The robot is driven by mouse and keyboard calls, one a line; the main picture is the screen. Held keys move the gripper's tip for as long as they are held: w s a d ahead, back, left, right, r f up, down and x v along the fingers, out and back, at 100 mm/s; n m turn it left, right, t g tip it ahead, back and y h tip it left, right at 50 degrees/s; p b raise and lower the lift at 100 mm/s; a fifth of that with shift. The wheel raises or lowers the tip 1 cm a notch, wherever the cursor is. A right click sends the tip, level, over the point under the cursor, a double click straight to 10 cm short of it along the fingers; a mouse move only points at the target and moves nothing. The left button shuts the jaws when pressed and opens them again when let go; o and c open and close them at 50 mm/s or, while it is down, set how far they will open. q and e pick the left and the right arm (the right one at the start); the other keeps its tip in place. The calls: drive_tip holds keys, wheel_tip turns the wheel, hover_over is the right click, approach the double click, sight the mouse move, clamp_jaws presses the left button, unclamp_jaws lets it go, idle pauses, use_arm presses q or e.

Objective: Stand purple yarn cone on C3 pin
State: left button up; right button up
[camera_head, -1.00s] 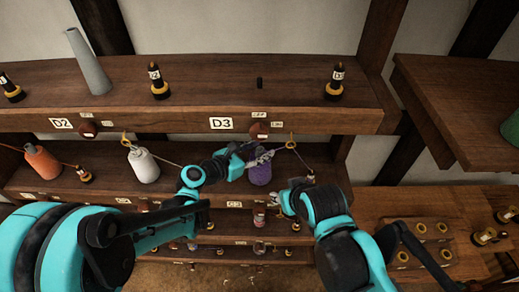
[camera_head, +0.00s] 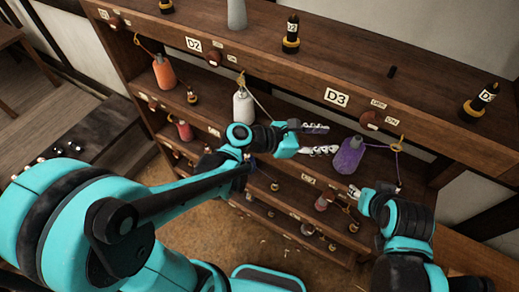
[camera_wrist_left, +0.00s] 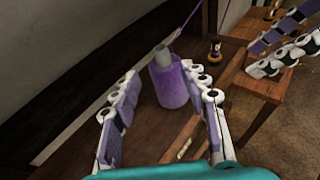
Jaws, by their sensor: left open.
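The purple yarn cone (camera_head: 349,157) is on the shelf below the D3 label, its purple yarn running up to the right to a yellow eyelet (camera_head: 396,147). Whether a pin is under it is hidden. My left gripper (camera_head: 318,139) is open and empty, left of the cone, fingertips pointing towards it. In the left wrist view the cone (camera_wrist_left: 170,86) shows its pale top and lies beyond the gap between the open fingers (camera_wrist_left: 160,88). My right gripper (camera_head: 368,192) is below and right of the cone; its fingers (camera_wrist_left: 283,45) look apart and empty.
A white cone (camera_head: 243,107) and an orange cone (camera_head: 164,73) stand further left on the same shelf. The upper board (camera_head: 340,75) with the D3 label (camera_head: 336,97) overhangs the shelf. Lower shelves hold small bobbins. A grey cone (camera_head: 237,14) stands on top.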

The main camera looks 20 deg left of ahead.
use_arm(q)
drive_tip(key=s+a+f+m+y, duration=0.2)
drive_tip(key=s+a+m+y, duration=0.3)
drive_tip(key=a+m, duration=0.6)
drive_tip(key=s+a+f+m+y, duration=0.2)
drive_tip(key=s+a+m+y, duration=0.4)
drive_tip(key=a+m, duration=0.5)
drive_tip(key=shift+s+a+m+y, duration=0.15)
drive_tip(key=shift+a+m+y, duration=0.15)
drive_tip(key=shift+m+y, duration=0.45)
drive_tip(key=shift+f, duration=0.1)
wheel_tip(320, 180, down, 28)
drive_tip(key=b, duration=2.8)
